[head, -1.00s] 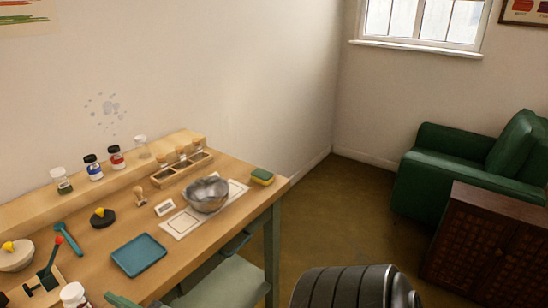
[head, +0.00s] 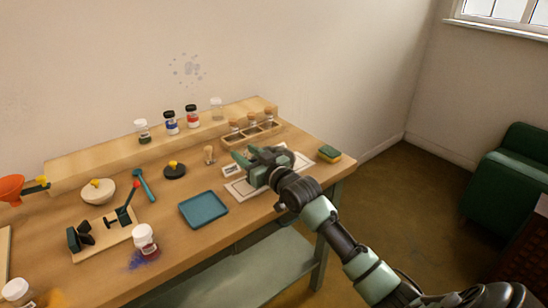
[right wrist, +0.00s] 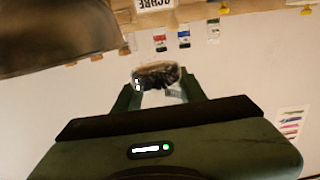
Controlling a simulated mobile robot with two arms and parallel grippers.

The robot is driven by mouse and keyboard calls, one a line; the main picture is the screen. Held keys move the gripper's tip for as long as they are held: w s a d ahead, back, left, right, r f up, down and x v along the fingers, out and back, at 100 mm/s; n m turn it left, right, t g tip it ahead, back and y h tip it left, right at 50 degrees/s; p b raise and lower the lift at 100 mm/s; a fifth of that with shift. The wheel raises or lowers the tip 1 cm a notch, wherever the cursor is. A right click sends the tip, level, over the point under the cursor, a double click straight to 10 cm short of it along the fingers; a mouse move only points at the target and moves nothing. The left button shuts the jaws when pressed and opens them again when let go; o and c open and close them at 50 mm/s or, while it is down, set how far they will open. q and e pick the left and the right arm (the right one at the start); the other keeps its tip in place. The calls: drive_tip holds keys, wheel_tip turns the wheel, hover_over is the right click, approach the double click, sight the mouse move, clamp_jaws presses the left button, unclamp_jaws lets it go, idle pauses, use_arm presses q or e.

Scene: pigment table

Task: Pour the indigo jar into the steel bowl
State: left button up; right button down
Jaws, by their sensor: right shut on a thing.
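My right gripper (head: 252,168) is at the right part of the table, over the white mat (head: 238,190). In the head view it covers the place of the steel bowl. In the right wrist view the gripper (right wrist: 160,92) is shut on a small dark-topped thing (right wrist: 158,75) with pale, glassy lower parts. It looks like a jar with dark contents, but I cannot read a label. The steel bowl (right wrist: 55,35) is large and close at the upper left of that view, beside the held thing. My left gripper is not in view.
Several jars stand on the raised shelf, one with a blue label (head: 171,123) and one red (head: 191,116). A vial rack (head: 250,137), a sponge (head: 329,154), a blue tray (head: 203,209) and a white-capped jar (head: 146,241) by spilled powder are around.

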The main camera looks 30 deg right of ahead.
drive_tip(key=shift+w+d+r, duration=0.25)
drive_tip(key=shift+d, duration=0.15)
drive_tip(key=shift+r, duration=0.1)
